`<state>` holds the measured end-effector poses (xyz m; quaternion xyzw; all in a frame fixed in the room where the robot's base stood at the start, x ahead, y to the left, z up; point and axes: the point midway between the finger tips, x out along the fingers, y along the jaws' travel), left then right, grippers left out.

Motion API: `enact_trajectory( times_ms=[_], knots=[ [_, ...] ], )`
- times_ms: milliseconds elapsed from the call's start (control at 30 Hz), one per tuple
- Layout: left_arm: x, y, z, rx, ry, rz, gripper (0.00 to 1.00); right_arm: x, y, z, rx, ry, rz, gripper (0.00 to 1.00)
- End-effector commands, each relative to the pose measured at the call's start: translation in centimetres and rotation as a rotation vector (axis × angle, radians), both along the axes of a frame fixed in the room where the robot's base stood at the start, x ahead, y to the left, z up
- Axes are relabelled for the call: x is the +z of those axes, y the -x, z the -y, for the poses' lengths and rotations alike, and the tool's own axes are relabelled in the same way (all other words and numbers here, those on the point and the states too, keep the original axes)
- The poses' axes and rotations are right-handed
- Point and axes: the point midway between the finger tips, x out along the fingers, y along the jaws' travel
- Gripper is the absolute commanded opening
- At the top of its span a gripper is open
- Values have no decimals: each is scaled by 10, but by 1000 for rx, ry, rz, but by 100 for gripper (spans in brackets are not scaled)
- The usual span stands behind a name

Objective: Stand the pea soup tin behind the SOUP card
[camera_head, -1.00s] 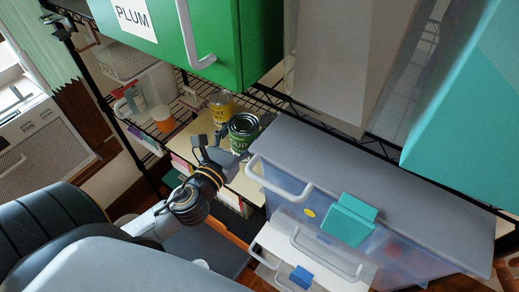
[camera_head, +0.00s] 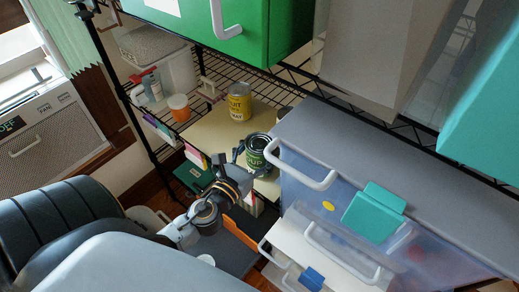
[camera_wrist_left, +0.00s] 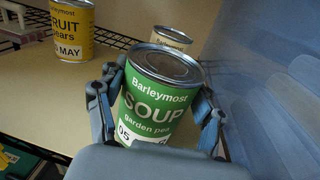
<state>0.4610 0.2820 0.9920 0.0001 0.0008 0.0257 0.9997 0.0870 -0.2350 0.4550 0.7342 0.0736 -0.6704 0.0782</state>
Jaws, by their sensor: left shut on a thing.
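The pea soup tin, green and labelled "SOUP garden pea" (camera_wrist_left: 160,95), is gripped upright between the fingers of my left gripper (camera_head: 256,154); it also shows in the head view (camera_head: 257,146). In the left wrist view the fingers (camera_wrist_left: 158,108) press on both sides of the tin. Its base is hidden, so I cannot tell whether it touches the shelf. A cream-labelled tin (camera_wrist_left: 171,38) stands behind it, partly covered. A yellow fruit tin (camera_head: 239,103) stands farther back to the left. I cannot make out a SOUP card. My right gripper is not in view.
A clear blue-grey bin (camera_head: 310,200) with a grey lid stands close to the tin's right. The cream board (camera_head: 215,128) has free room left of the tin.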

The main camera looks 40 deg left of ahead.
Motion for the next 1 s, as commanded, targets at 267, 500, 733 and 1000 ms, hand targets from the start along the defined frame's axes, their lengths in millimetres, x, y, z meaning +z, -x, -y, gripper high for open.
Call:
enact_trajectory(
  times_ms=[267, 500, 733, 1000],
  knots=[
    [-3, 0, 0, 0, 0, 0, 90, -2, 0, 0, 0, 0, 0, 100],
    [-2, 0, 0, 0, 0, 0, 90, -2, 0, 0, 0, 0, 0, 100],
    [-3, 11, 1, 0, 1, -3, 90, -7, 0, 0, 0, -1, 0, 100],
    [-6, 63, 3, 0, 2, -4, 90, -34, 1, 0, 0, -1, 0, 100]
  ],
)
